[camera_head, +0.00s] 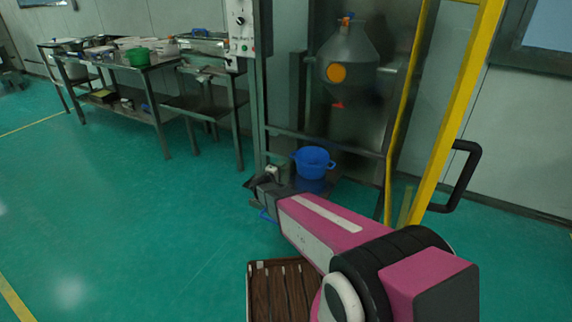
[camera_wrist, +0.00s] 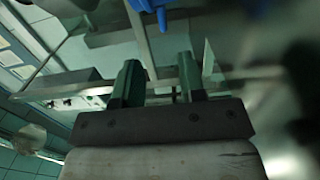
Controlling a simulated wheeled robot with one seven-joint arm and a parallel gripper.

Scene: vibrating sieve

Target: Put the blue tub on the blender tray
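The blue tub (camera_head: 314,163) is upright below the grey blender vessel (camera_head: 350,65) in the head view. It appears to rest on the low tray (camera_head: 318,187) there, though my arm hides part of the front. My gripper (camera_head: 262,185) is to the left of the tub and lower in the picture; its fingers are hard to make out there. In the wrist view my gripper (camera_wrist: 158,82) has its two dark fingers apart with nothing between them. Blue parts show at the top edge of the wrist view, probably the tub, beyond the fingertips.
A yellow post (camera_head: 462,95) and a black handle (camera_head: 463,178) stand right of the blender. A metal frame post (camera_head: 258,110) stands left of it. The green floor at left is clear.

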